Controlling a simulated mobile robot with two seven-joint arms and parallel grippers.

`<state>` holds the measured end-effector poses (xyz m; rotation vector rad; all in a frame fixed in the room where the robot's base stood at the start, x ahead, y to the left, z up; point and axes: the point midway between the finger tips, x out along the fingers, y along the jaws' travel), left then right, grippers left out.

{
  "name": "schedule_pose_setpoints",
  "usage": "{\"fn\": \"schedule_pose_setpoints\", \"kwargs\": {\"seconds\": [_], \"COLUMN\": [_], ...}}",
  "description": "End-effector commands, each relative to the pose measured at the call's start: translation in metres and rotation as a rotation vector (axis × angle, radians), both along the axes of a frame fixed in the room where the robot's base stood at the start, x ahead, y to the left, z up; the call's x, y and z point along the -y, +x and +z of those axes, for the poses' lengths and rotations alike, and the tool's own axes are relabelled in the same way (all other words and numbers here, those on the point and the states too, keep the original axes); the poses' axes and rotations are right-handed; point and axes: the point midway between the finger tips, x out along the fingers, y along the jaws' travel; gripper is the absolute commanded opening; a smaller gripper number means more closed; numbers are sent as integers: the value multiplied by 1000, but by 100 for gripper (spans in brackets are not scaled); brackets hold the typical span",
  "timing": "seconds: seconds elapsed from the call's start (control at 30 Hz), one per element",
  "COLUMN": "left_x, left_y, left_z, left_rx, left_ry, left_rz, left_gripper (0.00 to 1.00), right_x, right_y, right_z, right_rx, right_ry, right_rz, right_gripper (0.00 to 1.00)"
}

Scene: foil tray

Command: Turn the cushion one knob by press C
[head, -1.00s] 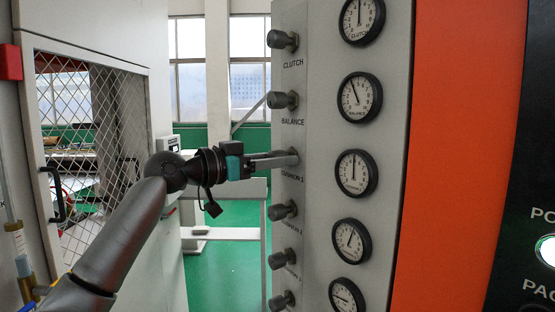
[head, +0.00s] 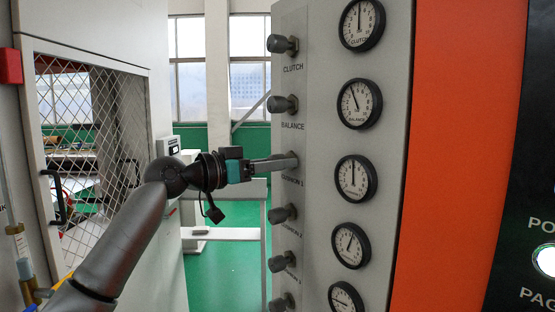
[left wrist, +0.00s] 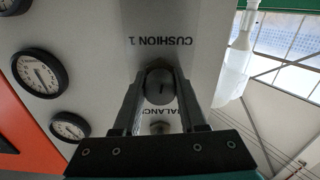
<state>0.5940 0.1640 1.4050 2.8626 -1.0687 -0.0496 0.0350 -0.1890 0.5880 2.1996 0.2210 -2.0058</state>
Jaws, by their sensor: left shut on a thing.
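The cushion one knob (head: 291,161) is a grey cylinder on the grey panel, above the label CUSHION 1. My left gripper (head: 284,163) reaches it from the left and is shut on it. In the left wrist view the knob (left wrist: 159,84) sits between the two fingers of the left gripper (left wrist: 159,95), with the CUSHION 1 label beyond. The cushion one gauge (head: 356,178) is right of the knob, its needle pointing about straight up. My right gripper is in neither view.
The clutch knob (head: 283,44) and balance knob (head: 282,104) are above, and the cushion two knob (head: 282,212) is below, in the same column. A mesh door (head: 92,150) stands at left. An orange panel (head: 455,150) is at right.

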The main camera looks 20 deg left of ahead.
Motion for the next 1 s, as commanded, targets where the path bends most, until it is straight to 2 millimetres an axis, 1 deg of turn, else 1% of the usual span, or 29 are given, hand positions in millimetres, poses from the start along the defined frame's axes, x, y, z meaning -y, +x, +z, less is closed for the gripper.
{"fn": "schedule_pose_setpoints", "kwargs": {"seconds": [0.03,1.0], "left_x": [0,1], "left_y": [0,0], "left_z": [2,5], "left_rx": [-22,-609], "left_ry": [-24,-703], "left_rz": [0,-1], "left_gripper": [0,0], "right_x": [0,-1], "right_y": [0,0], "right_z": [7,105], "right_rx": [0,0], "right_ry": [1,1], "right_rz": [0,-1], "right_gripper": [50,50]}}
